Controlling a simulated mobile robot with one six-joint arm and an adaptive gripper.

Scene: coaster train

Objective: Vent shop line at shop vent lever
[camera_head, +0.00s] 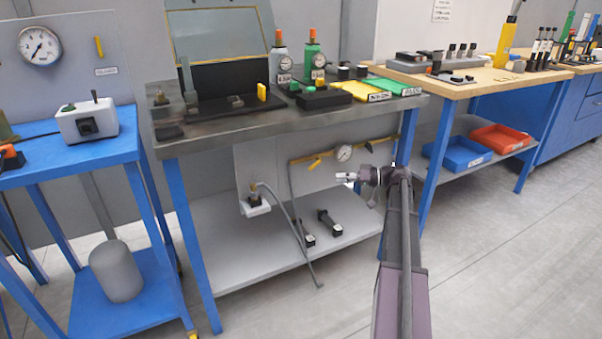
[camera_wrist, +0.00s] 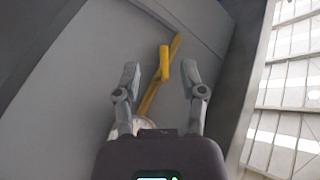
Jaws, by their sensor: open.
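A yellow pipe (camera_head: 300,160) runs along the wall under the middle bench, with a round white gauge (camera_head: 344,153) on it. A small yellow lever (camera_head: 315,164) sits on the pipe left of the gauge; no label on it is readable, so I cannot confirm it is the shop vent lever. My gripper (camera_head: 341,177) is below and right of this lever, pointing left. In the wrist view, my gripper (camera_wrist: 160,73) is open and empty. A yellow lever (camera_wrist: 164,63) and the yellow pipe (camera_wrist: 151,95) show between its fingers; contact is not visible.
The middle bench top (camera_head: 240,128) is above my arm, with its lower shelf (camera_head: 270,260) below. A grey hose (camera_head: 290,225) hangs left of my gripper. Another yellow lever (camera_head: 99,46) is on the left panel beside a large gauge (camera_head: 40,45). Floor at right is clear.

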